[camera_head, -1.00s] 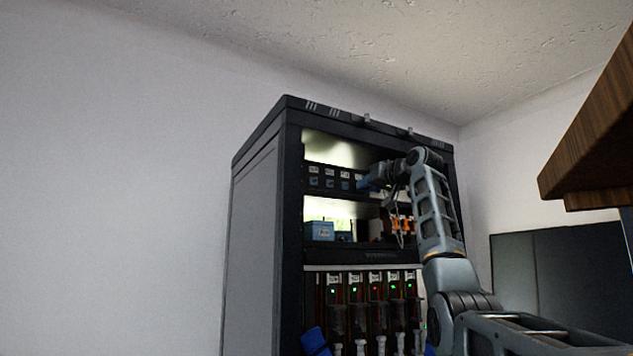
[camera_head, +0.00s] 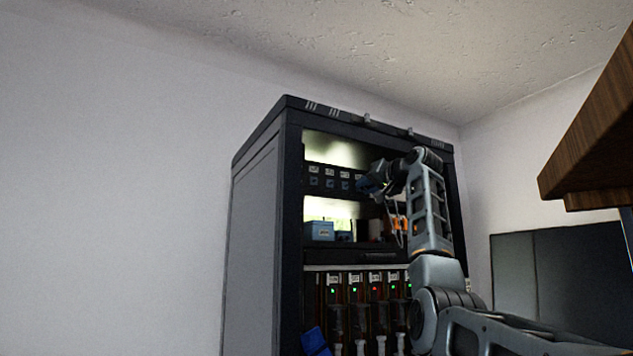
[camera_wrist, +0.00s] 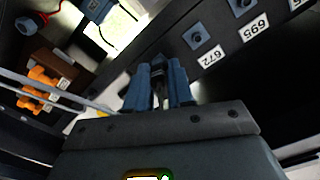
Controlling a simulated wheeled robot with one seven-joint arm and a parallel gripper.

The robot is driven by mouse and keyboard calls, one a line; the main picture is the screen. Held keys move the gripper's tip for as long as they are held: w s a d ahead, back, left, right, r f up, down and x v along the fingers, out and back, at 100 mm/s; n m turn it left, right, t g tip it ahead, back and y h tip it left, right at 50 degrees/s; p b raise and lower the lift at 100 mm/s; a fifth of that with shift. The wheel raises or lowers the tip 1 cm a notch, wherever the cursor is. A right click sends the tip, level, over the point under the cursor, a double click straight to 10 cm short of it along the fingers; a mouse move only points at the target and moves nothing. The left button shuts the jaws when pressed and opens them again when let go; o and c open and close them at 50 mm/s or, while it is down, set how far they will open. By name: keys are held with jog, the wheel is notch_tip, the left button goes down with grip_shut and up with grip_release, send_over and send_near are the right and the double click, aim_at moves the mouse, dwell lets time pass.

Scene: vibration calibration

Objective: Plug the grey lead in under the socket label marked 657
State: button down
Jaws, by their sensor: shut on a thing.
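My gripper (camera_wrist: 160,82) is shut on the grey lead, whose plug end (camera_wrist: 160,92) shows dark and narrow between the blue fingers in the wrist view. A pale grey cable (camera_wrist: 55,92) runs from the left toward the gripper. In the head view my gripper (camera_head: 369,186) is at the right end of the upper socket row. In the wrist view one socket (camera_wrist: 196,36) has the label 672 (camera_wrist: 211,57), and another (camera_wrist: 240,6) has the label 695 (camera_wrist: 255,27). The plug is apart from these sockets. I cannot read a label 657 in either view.
The dark cabinet (camera_head: 262,215) encloses the shelves. Below the sockets are a blue box (camera_head: 320,231) and orange connectors (camera_wrist: 37,88) on a brown block. Lower down is a row of modules with lit indicators (camera_head: 354,290). A wooden overhang (camera_head: 590,135) is at right.

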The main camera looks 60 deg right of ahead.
jog(key=m, duration=0.4)
dwell(0.3)
jog(key=shift+m, duration=2)
jog(key=shift+m, duration=0.7)
jog(key=c, duration=0.9)
grip_release()
